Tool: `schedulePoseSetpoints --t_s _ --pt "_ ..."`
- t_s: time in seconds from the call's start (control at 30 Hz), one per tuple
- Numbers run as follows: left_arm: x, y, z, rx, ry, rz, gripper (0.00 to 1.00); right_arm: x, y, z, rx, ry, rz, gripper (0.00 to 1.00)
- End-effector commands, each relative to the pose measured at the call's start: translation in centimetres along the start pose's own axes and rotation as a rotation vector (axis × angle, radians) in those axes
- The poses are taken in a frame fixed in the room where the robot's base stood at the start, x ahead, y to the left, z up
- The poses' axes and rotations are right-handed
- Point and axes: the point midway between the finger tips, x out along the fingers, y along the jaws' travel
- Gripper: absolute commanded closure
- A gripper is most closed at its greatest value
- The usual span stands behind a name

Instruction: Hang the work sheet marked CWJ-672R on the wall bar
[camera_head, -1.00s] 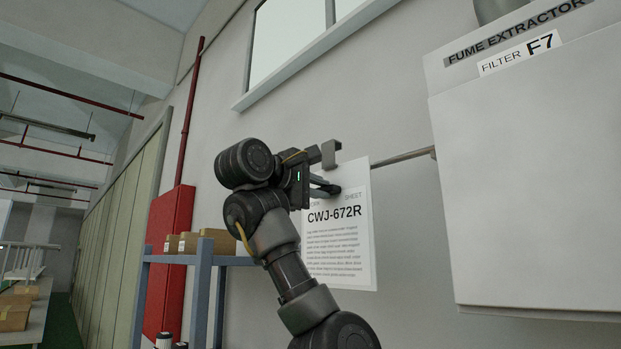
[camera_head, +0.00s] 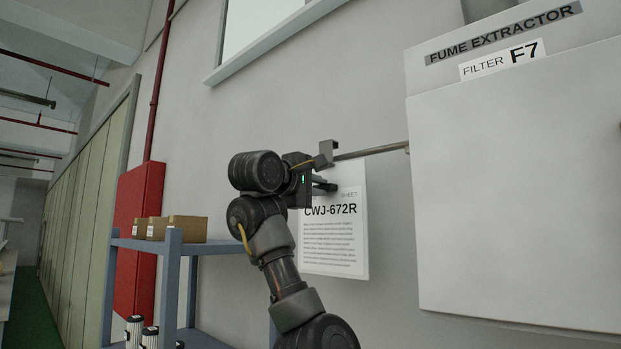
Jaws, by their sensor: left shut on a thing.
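The white work sheet (camera_head: 335,240) reads CWJ-672R and hangs upright from my left gripper in front of the wall. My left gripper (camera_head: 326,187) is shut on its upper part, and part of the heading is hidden. A grey hook (camera_head: 327,152) stands up above the sheet's top edge. The wall bar (camera_head: 375,151) is a thin metal rod running left from the fume extractor to the hook. The hook overlaps the bar's visible left end; I cannot tell whether it is over the bar or in front of it. My right gripper is not in view.
The white fume extractor box (camera_head: 510,190) juts out on the right. A blue shelf (camera_head: 172,240) with small cardboard boxes (camera_head: 187,229) stands at lower left, beside a red cabinet (camera_head: 137,235). A window ledge (camera_head: 265,45) is above. The wall between sheet and extractor is clear.

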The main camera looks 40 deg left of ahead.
Motion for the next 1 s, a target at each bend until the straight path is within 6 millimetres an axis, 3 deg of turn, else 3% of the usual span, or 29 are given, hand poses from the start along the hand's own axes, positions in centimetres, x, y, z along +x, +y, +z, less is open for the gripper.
schedulePoseSetpoints --t_s 0.27,0.33,0.5,1.0 --pt "2.4 0.4 0.2 0.000 0.000 0.000 1.00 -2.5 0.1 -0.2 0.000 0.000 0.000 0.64" --pt "2.4 -1.0 0.2 0.000 0.000 0.001 1.00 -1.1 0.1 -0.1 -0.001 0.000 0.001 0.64" --pt "2.3 -1.9 0.3 -0.001 -0.001 0.001 1.00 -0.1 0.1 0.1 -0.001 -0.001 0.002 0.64" --pt "2.3 -2.5 0.2 0.000 -0.001 0.001 1.00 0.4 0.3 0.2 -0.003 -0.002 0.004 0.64"
